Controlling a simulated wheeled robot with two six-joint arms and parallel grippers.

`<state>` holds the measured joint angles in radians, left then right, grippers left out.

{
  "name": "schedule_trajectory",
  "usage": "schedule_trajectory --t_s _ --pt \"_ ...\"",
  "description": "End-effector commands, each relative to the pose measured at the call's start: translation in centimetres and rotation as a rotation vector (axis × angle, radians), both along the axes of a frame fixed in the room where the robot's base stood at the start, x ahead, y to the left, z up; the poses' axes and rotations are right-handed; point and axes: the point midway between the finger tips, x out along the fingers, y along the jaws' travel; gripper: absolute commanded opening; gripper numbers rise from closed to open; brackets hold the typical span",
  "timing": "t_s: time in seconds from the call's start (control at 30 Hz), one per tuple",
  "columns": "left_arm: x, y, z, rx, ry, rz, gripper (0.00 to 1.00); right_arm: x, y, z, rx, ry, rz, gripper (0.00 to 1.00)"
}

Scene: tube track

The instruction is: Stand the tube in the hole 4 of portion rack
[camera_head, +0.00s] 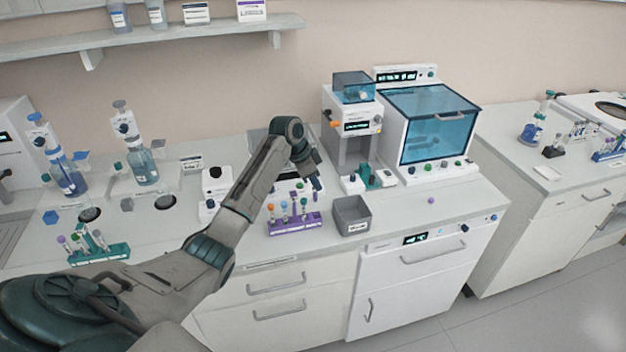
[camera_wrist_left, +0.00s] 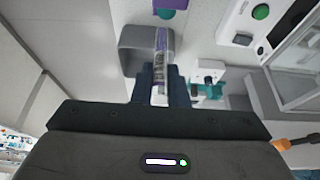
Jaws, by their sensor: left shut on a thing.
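My left gripper (camera_head: 317,183) is above the counter, behind the purple rack and the grey bin. In the left wrist view it is shut on a clear tube (camera_wrist_left: 161,62) with a purple band and a printed label. The purple rack (camera_head: 295,226) holds several tubes with coloured caps. A green rack (camera_head: 100,255) with several tubes stands at the left. I cannot tell which rack is the portion rack, and hole numbers are too small to read. My right gripper is not in view.
A grey bin (camera_head: 352,222) stands right of the purple rack; it also shows in the left wrist view (camera_wrist_left: 131,40). White machines (camera_head: 350,130) stand behind it. A small purple cap (camera_head: 431,200) lies on the counter at the right, with clear surface around it.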

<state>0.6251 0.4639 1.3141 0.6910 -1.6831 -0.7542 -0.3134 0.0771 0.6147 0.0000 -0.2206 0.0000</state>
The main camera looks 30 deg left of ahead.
Motion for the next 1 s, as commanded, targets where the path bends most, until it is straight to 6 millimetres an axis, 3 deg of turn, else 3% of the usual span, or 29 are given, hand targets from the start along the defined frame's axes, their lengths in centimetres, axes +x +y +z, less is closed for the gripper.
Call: schedule_trajectory --t_s 0.33,0.63,1.0 --pt "0.0 0.0 -2.1 0.000 0.001 -0.004 0.00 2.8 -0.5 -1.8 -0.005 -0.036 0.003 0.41" --pt "0.0 0.0 -4.5 0.001 0.001 -0.002 0.00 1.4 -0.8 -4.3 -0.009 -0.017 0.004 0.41" --pt "0.0 0.0 -4.8 0.001 0.001 -0.002 0.00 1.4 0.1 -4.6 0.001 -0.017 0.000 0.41"
